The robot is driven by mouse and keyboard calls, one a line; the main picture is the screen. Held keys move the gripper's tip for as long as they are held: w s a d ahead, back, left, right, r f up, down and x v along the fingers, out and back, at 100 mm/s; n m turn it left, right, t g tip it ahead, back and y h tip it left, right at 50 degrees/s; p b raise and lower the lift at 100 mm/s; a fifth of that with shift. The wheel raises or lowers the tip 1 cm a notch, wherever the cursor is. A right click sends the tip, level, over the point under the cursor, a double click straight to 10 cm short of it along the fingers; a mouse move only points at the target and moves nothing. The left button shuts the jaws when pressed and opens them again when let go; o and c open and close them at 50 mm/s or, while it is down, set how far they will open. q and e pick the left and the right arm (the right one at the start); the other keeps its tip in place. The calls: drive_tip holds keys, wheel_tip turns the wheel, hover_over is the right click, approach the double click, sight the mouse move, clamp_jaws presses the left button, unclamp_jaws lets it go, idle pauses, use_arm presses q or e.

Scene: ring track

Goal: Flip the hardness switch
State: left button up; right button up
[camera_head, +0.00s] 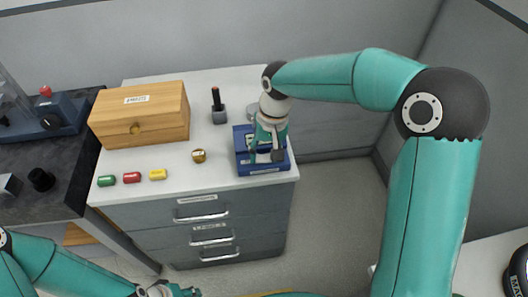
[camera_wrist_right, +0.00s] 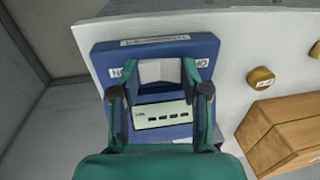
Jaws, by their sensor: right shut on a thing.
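The blue hardness device (camera_head: 241,163) sits at the right front corner of the white cabinet top. It also shows in the right wrist view (camera_wrist_right: 204,46), with a label along its edge and a pale display panel (camera_wrist_right: 162,115). My right gripper (camera_head: 265,155) is down over the device. In the right wrist view its fingers (camera_wrist_right: 160,75) are shut on a pale grey block (camera_wrist_right: 161,71), seemingly the switch, between two small white labels. Which way the switch is set I cannot tell. My left gripper (camera_head: 180,291) is partly visible at the bottom edge, away from the cabinet; its fingers are not clear.
A wooden box (camera_head: 140,115) stands at the back left of the cabinet top (camera_head: 165,195). A dark upright object (camera_head: 218,108), a brass piece (camera_head: 199,156) and green, red and yellow pieces (camera_head: 158,174) also stand there. A dark bench (camera_head: 50,165) adjoins on the left.

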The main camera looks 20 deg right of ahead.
sight(265, 158)
drive_tip(key=shift+a+h, duration=0.15)
drive_tip(key=shift+h, duration=0.45)
drive_tip(key=o, duration=1.1)
drive_tip(key=shift+o, duration=0.2)
wheel_tip(265, 158, up, 12)
drive_tip(key=shift+d, duration=0.2)
